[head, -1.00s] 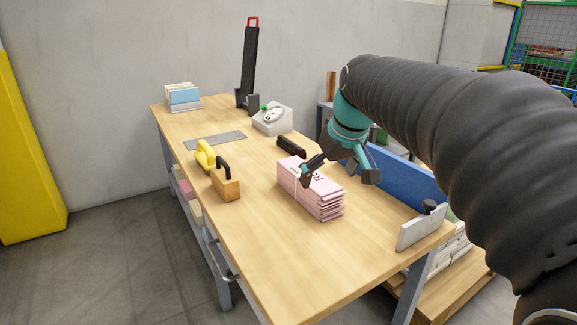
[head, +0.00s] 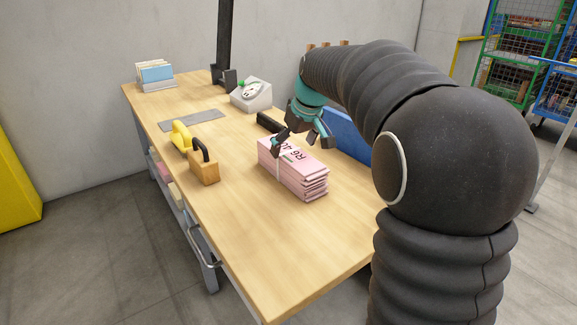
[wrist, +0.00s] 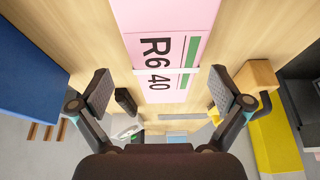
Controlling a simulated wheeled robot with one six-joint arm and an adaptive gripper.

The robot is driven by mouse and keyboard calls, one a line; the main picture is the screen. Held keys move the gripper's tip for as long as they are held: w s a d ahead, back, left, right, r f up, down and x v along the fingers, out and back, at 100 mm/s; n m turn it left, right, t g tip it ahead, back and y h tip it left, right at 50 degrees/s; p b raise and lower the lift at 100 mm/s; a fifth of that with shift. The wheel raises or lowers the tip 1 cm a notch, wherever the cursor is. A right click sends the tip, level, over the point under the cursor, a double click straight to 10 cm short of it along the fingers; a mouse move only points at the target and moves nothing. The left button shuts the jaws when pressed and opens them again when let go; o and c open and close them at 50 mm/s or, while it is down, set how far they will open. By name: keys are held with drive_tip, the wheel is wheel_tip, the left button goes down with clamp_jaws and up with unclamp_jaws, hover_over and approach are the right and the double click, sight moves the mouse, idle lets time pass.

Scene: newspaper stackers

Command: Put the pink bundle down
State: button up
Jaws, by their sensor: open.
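The pink bundle (head: 288,171) is a stack of pink papers with a white strap, lying flat on the wooden table (head: 232,219). Its top reads "R6 40" beside a green stripe in the wrist view (wrist: 170,42). My gripper (head: 301,144) is open just above the bundle's far end. The bundle's near end runs out of the wrist view.
A wooden block with a black handle (head: 203,167) and a yellow tool (head: 181,137) stand left of the bundle. A blue panel (head: 346,136) is on the right. Behind are a black block (head: 269,123), a white device (head: 251,95) and a paper stack (head: 155,76). The table's front is clear.

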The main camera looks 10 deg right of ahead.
drive_tip(key=shift+s+a+b+x, duration=0.1)
drive_tip(key=shift+a+b+x, duration=0.1)
drive_tip(key=shift+x, duration=1.15)
drive_tip(key=shift+s+a+b+x, duration=0.1)
drive_tip(key=shift+b+x, duration=0.05)
drive_tip(key=shift+x, duration=1.2)
drive_tip(key=c, duration=1.9)
